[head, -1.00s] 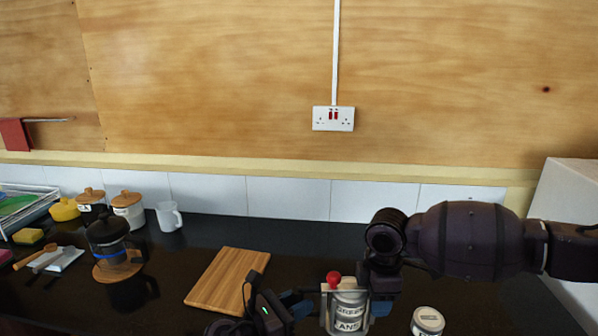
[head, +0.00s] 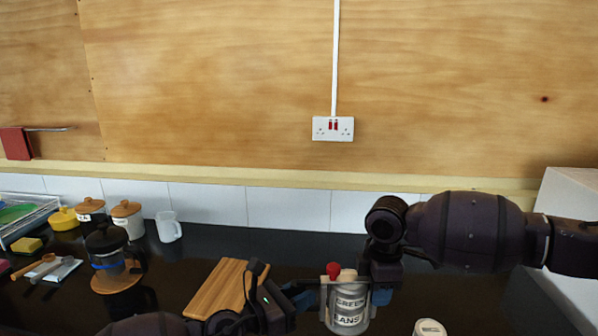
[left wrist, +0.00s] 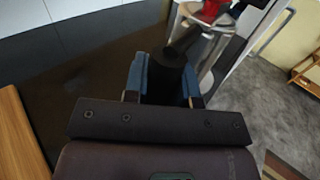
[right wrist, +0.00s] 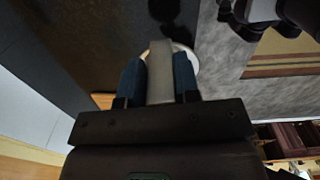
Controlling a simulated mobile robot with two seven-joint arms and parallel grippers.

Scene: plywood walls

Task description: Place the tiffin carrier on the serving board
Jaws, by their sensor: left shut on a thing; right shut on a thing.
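The tiffin carrier (head: 347,310) is a metal cylinder with a red knob on top and lettering on its side. It stands upright between my two grippers, at the bottom of the head view. My left gripper (head: 314,296) is shut on its left side; in the left wrist view its metal body (left wrist: 208,42) is beyond the fingers. My right gripper (head: 379,288) is shut on its right side; a grey bar (right wrist: 160,72) lies between the fingers in the right wrist view. The serving board (head: 214,291) is a bare wooden slab on the counter, left of the carrier and partly hidden by my left arm.
A white-lidded jar (head: 430,328) stands right of the carrier. A French press (head: 108,255) on a round wooden mat, a white mug (head: 168,227) and wooden-lidded canisters (head: 127,219) stand at the left. The dark counter (head: 270,255) behind the carrier is clear.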

